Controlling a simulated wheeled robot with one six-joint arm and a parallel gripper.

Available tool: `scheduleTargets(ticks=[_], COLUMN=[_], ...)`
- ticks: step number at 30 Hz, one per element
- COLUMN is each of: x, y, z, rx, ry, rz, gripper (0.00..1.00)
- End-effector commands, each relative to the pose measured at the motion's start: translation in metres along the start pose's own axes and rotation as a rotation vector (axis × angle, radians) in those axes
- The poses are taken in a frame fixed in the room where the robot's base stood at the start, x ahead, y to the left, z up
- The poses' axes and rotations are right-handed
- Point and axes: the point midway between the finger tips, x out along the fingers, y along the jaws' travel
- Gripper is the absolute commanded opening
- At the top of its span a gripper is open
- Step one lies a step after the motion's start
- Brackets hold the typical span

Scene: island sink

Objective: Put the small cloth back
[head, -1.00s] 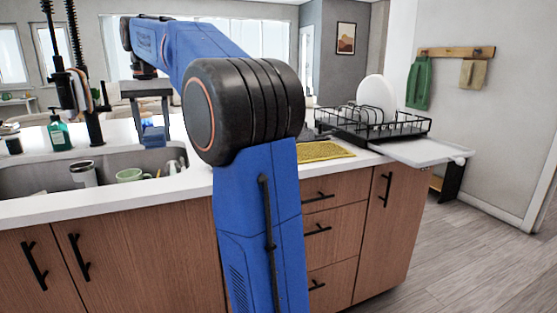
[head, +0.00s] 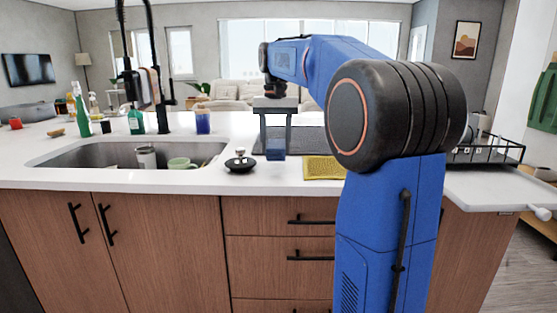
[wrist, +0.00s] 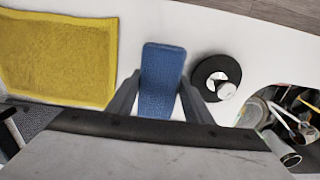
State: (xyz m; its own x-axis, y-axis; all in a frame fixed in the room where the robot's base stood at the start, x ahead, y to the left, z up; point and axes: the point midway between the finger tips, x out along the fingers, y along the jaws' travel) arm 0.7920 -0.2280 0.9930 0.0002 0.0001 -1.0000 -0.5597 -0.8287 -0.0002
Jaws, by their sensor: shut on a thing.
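My gripper (head: 276,140) is shut on a small blue item (head: 275,150), held upright between the fingers above the counter. In the wrist view this blue item (wrist: 161,80) is a narrow, rounded, textured piece between my gripper's fingers (wrist: 158,100); I cannot tell whether it is a folded cloth or a sponge. A yellow cloth (head: 322,168) lies flat on the counter to the right of my gripper, partly behind my arm. It also shows at upper left in the wrist view (wrist: 60,55). A green towel (head: 545,102) hangs at the right edge.
A black dish with a metal knob (head: 240,163) stands just left of the blue item. The sink (head: 100,154) holds a green mug (head: 183,164) and a tumbler. A black dish rack (head: 487,152) stands right, partly behind my arm. Bottles and a tall faucet stand behind the sink.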

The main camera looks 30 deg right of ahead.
Motion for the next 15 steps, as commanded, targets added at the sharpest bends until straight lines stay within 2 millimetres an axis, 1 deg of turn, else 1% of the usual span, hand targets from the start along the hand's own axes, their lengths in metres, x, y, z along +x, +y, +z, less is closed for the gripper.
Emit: scheduleTargets(ticks=[5,9,12,15], x=[0.012,0.031,0.041,0.044], y=[0.000,0.000,0.000,0.000], z=[0.001,0.001,0.001,0.000], rx=[0.000,0.000,0.000,0.000], ry=[-0.002,-0.002,-0.001,0.000], rz=[0.001,0.001,0.000,0.000], gripper=[0.25,0.25,0.25,0.25])
